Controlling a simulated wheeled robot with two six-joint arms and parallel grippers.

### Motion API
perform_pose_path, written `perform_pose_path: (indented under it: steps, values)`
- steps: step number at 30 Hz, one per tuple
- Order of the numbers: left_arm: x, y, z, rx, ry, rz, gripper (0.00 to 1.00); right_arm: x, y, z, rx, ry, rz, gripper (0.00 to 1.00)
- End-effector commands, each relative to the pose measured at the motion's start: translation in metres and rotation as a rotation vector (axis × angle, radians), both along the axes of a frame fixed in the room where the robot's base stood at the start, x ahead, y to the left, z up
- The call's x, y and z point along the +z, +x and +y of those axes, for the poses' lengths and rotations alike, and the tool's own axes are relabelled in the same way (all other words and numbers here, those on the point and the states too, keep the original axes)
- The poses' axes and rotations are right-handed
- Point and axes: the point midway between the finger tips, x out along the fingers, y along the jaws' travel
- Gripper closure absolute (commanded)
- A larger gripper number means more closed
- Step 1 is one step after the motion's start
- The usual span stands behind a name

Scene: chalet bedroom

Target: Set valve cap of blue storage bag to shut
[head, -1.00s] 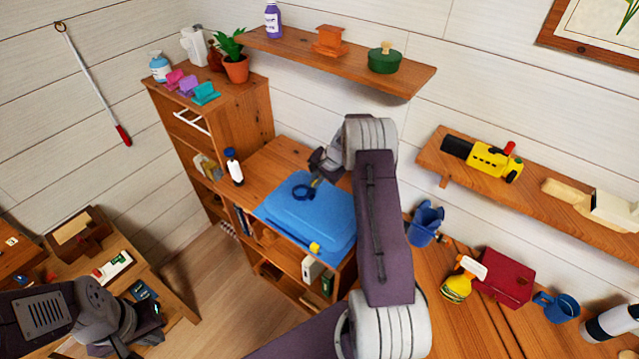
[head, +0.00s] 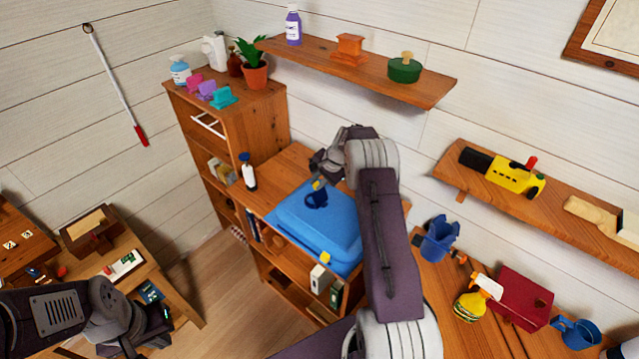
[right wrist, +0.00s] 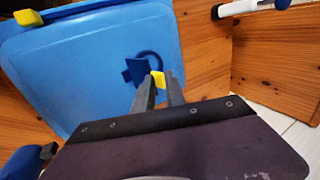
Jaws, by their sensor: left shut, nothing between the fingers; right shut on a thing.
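The blue storage bag (head: 340,231) lies flat on top of the low wooden shelf unit; it also fills the upper left of the right wrist view (right wrist: 80,62). On its upper face is the dark blue valve, with the cap (head: 317,199) tilted up beside a ring (right wrist: 150,56). The cap carries a yellow tab (right wrist: 158,79). My right gripper (head: 320,182) is shut on this tab above the valve; its fingers hide part of the cap in the right wrist view. My left gripper (head: 158,325) is shut and empty at lower left, away from the bag.
A white bottle with a dark blue top (head: 248,172) stands left of the bag. A taller cabinet (head: 235,125) rises behind it. A wall shelf (head: 350,68) hangs above. A blue bucket-like cup (head: 438,240) stands right of my right arm. Open floor (head: 215,290) lies left of the shelf unit.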

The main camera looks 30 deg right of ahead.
Motion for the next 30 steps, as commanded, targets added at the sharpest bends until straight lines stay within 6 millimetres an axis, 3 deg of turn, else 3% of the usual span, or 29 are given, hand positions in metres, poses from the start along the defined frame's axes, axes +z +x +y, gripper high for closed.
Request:
perform_pose_path:
  steps: [8,9,10,20,30]
  values:
    - [0.000,0.000,0.000,0.000,0.000,0.000,1.00,0.001,0.001,0.001,-0.001,0.001,-0.004,1.00]
    - [0.000,0.000,0.000,0.000,0.000,0.000,1.00,0.001,0.001,0.000,-0.002,0.000,-0.004,0.79]
    - [0.000,0.000,0.000,0.000,0.000,0.000,1.00,0.001,0.001,0.000,-0.002,0.000,-0.004,0.73]
    - [-0.001,0.000,0.000,0.000,0.000,0.000,1.00,0.003,0.000,-0.001,-0.002,0.000,-0.003,0.73]
    - [-0.020,0.000,0.000,0.000,0.000,0.000,1.00,0.063,-0.025,-0.012,-0.003,-0.002,-0.006,0.73]
